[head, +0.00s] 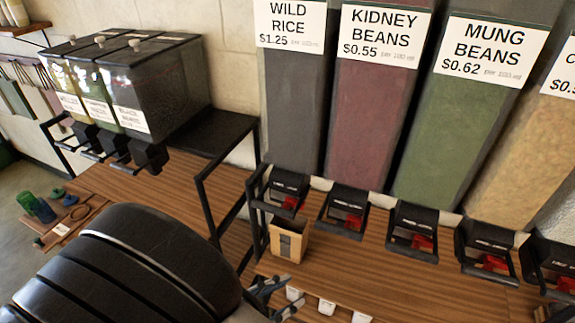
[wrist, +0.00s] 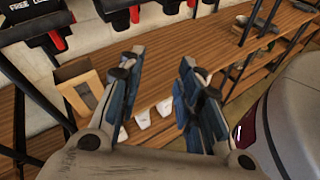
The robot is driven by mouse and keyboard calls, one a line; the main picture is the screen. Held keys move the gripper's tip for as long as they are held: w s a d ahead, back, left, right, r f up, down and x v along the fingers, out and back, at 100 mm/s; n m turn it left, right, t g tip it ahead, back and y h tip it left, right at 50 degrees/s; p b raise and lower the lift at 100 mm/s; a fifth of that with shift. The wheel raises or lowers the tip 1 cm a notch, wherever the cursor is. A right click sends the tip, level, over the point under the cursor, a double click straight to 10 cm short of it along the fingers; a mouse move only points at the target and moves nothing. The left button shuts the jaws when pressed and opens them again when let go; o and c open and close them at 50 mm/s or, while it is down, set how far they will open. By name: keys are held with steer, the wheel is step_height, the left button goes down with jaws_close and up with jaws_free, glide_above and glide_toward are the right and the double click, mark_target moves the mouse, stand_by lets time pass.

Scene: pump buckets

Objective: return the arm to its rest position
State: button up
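My gripper (wrist: 158,92) fills the lower middle of the wrist view. Its two blue-padded fingers stand apart with nothing between them. In the head view my gripper (head: 272,294) shows small at the bottom centre, partly behind my own dark arm link. A brown cardboard box (head: 289,240) stands open on the wooden shelf under the wild rice bin. The box also shows in the wrist view (wrist: 80,88), left of the fingers and apart from them.
Tall bins of wild rice (head: 292,100), kidney beans (head: 375,115) and mung beans (head: 455,130) line the wall above the wooden shelf (head: 385,275). A black metal frame (head: 225,185) stands left of the box. White containers (head: 327,306) sit below the shelf edge.

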steer(key=s+d+r+m+g+y+b, duration=0.1)
steer(key=s+d+m+y+b, duration=0.1)
steer(key=d+m+y+b, duration=0.3)
steer(key=s+d+r+m+g+y+b, duration=0.1)
steer(key=d+m+y+b, duration=0.4)
steer(key=d+m, duration=0.5)
steer(key=s+m+g+y, duration=0.1)
steer(key=s+m, duration=0.1)
steer(key=m, duration=0.5)
steer(key=shift+d+r+y, duration=0.35)
steer(key=shift+r+y, duration=0.05)
